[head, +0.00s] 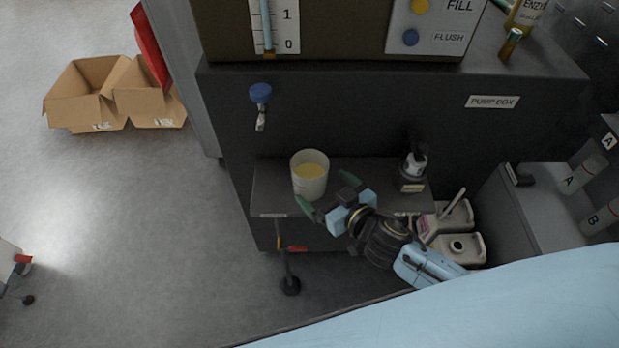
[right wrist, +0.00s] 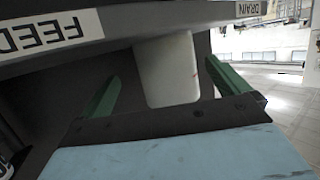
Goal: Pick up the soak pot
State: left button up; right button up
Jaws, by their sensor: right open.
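The soak pot, a whitish cup with yellow contents (head: 309,176), stands upright on a small dark shelf (head: 272,200) below the blue-handled tap. My right gripper (head: 325,194) is open beside the pot, at its lower right in the head view. In the right wrist view the pale pot (right wrist: 167,70) shows ahead, between and beyond the two green fingers of the right gripper (right wrist: 158,90). The picture does not show the fingers touching it. My left gripper is not in view.
A dark pump bottle (head: 413,170) stands on the right part of the shelf. A tap (head: 260,105) juts out above and left of the pot. Jugs (head: 462,248) stand below right. Open cardboard boxes (head: 95,95) lie on the floor at left.

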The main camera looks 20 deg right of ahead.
aim_at(300, 170)
jog(key=shift+a+r+b+x, duration=0.15)
jog(key=shift+a+b+x, duration=0.05)
jog(key=shift+x, duration=1.25)
jog(key=shift+a+r+b+x, duration=0.1)
jog(key=shift+a+b+x, duration=0.05)
jog(key=shift+x, duration=1.3)
jog(key=c, duration=1.1)
